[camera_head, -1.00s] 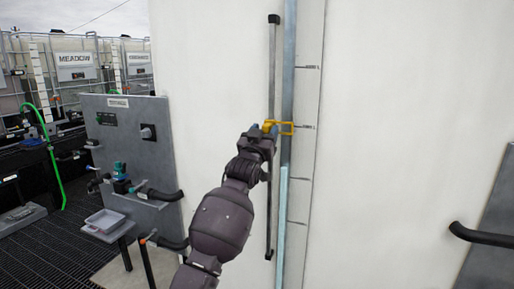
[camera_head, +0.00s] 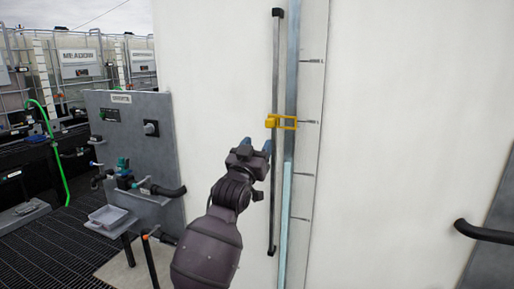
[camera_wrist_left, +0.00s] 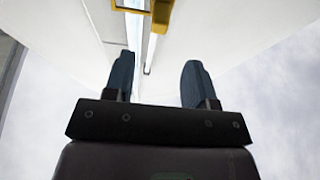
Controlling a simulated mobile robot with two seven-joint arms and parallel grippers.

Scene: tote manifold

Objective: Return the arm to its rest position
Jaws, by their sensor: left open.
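My left gripper (camera_head: 257,147) is in the head view, just left of and below a yellow slider (camera_head: 271,121) on a dark vertical rail (camera_head: 276,190). In the left wrist view its two blue-grey fingers (camera_wrist_left: 158,82) stand apart with nothing between them. The yellow slider also shows at the top of that view (camera_wrist_left: 162,14), beyond the fingertips and clear of them. My left arm comes up from the bottom of the head view. My right gripper is not in view.
The rail and a clear sight tube (camera_head: 286,215) run up a large white tank wall (camera_head: 400,110). A grey panel (camera_head: 120,150) with valves and a small tray (camera_head: 108,217) stands at left. A black pipe (camera_head: 482,232) juts in at right.

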